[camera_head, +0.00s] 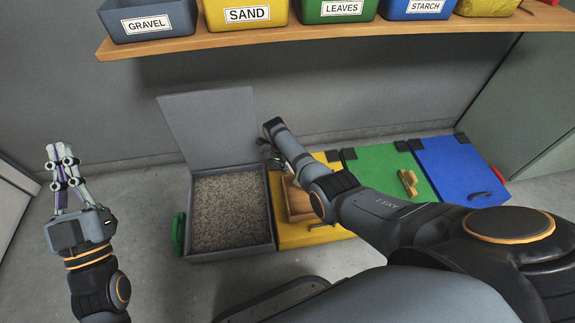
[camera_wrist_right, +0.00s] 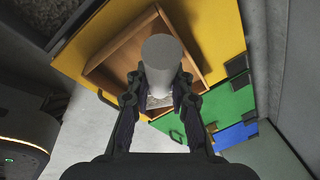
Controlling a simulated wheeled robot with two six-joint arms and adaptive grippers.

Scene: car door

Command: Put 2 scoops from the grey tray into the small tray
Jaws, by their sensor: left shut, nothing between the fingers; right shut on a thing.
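The grey tray (camera_head: 263,252) stands open on the floor with its lid up, filled with grey gravel (camera_head: 230,208). The small wooden tray (camera_wrist_right: 119,52) lies on the yellow lid beside it; in the head view the small tray (camera_head: 297,200) is partly covered by my right arm. My right gripper (camera_wrist_right: 160,84) is shut on a pale grey cylindrical thing (camera_wrist_right: 161,52), perhaps the scoop, over the small tray. A speckled patch (camera_wrist_right: 158,101) shows below the cylinder; I cannot tell what it belongs to. My left gripper (camera_head: 60,152) is shut and empty, pointing up at the far left.
Yellow (camera_head: 290,236), green (camera_head: 375,160) and blue (camera_head: 455,170) lids lie in a row right of the grey tray. A wooden shelf (camera_head: 300,37) with labelled bins hangs above. A green handle-like thing (camera_head: 179,233) sits at the grey tray's left side. Floor between my left gripper and the tray is clear.

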